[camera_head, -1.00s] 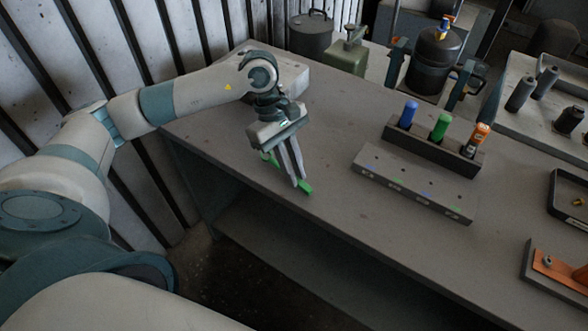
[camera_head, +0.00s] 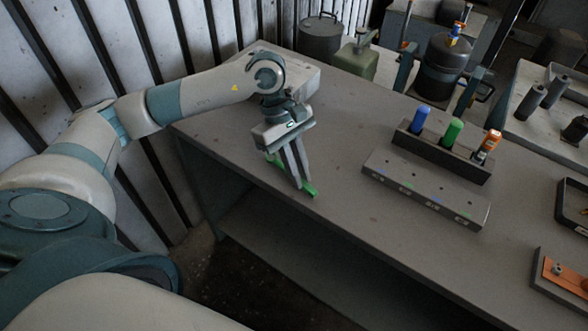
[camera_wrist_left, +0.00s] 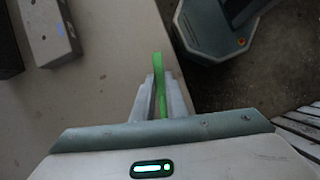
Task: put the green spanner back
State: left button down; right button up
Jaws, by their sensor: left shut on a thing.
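My left gripper (camera_head: 304,184) is shut on the green spanner (camera_head: 311,192) above the front left part of the grey workbench (camera_head: 345,205). The spanner sticks out past the fingertips, and its other end shows behind the fingers. In the left wrist view the spanner (camera_wrist_left: 158,72) runs between the fingers (camera_wrist_left: 160,92), near the bench edge. A low grey block (camera_head: 425,190) with holes and small coloured marks lies on the bench to the right. My right gripper is not in view.
Behind the block stands a dark rack (camera_head: 470,165) with a blue handle (camera_head: 420,118), a green handle (camera_head: 452,132) and an orange-topped tool (camera_head: 488,146). A dark tray (camera_head: 572,205) and an orange part (camera_head: 565,275) are at the right. The bench between gripper and block is clear.

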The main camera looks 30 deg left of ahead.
pick_arm(q)
jog(key=shift+f, duration=0.75)
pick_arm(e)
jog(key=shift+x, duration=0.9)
pick_arm(q)
jog(key=c, duration=1.2)
grip_release()
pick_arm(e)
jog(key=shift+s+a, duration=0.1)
pick_arm(q)
jog(key=shift+w+d+r+p, duration=0.15)
jog(key=shift+r+p, duration=0.3)
jog(key=shift+r, duration=0.65)
jog(key=shift+w+d+r+p, duration=0.1)
jog(key=shift+d+r+p, duration=0.25)
jog(key=shift+r, duration=0.75)
jog(key=shift+w+d+r+p, duration=0.1)
jog(key=shift+r+p, duration=0.4)
jog(key=shift+r, duration=0.6)
jog(key=shift+r+p, duration=0.4)
jog(key=shift+r, duration=0.55)
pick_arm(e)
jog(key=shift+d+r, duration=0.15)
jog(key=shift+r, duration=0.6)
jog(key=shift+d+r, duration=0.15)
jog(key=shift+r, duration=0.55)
pick_arm(q)
jog(key=shift+s, duration=0.1)
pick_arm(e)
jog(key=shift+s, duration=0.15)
